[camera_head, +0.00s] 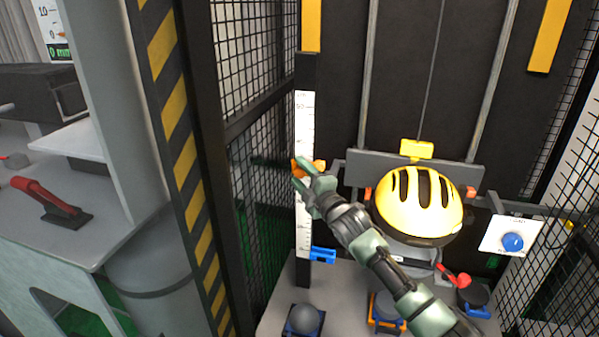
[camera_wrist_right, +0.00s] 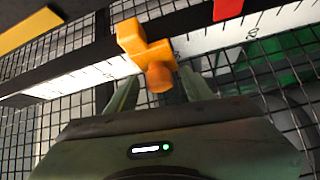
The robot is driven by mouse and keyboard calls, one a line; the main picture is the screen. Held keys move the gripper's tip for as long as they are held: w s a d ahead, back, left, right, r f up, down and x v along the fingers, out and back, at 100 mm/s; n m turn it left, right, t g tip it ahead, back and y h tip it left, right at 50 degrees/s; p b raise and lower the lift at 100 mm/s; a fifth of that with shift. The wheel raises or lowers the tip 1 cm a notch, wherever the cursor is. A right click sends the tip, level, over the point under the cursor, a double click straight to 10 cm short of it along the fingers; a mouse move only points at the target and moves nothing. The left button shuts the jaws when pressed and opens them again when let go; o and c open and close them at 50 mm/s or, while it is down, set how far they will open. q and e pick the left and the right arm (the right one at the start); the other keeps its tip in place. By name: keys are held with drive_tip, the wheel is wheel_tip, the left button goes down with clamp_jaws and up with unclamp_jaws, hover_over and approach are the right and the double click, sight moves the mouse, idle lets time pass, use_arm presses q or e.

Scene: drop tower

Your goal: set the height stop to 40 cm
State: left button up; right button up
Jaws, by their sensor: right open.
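The orange height stop (camera_head: 304,166) sits on the white vertical scale (camera_head: 304,228), around mid-height. In the right wrist view the stop (camera_wrist_right: 147,52) is a block with a round knob facing my gripper, and the scale (camera_wrist_right: 205,40) runs diagonally behind it. My right gripper (camera_head: 308,180) is open at the stop. Its two fingers (camera_wrist_right: 160,92) stand on either side of the knob, and I cannot tell if they touch it. The figures beside the stop are too small to read surely. My left gripper is not in view.
A blue clip (camera_head: 322,254) is low by the scale. A red piece (camera_wrist_right: 228,9) shows along the scale. Mesh (camera_head: 262,165) and a striped post (camera_head: 178,150) stand left. A blue button (camera_head: 512,242) is at right.

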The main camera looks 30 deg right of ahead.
drive_tip(key=shift+w, duration=0.35)
clamp_jaws()
wheel_tip(320, 180, up, 10)
drive_tip(key=p, duration=0.7)
drive_tip(key=shift+r+p, duration=0.25)
drive_tip(key=shift+p, duration=0.15)
drive_tip(key=shift+f, duration=0.1)
unclamp_jaws()
drive_tip(key=shift+d+f, duration=0.1)
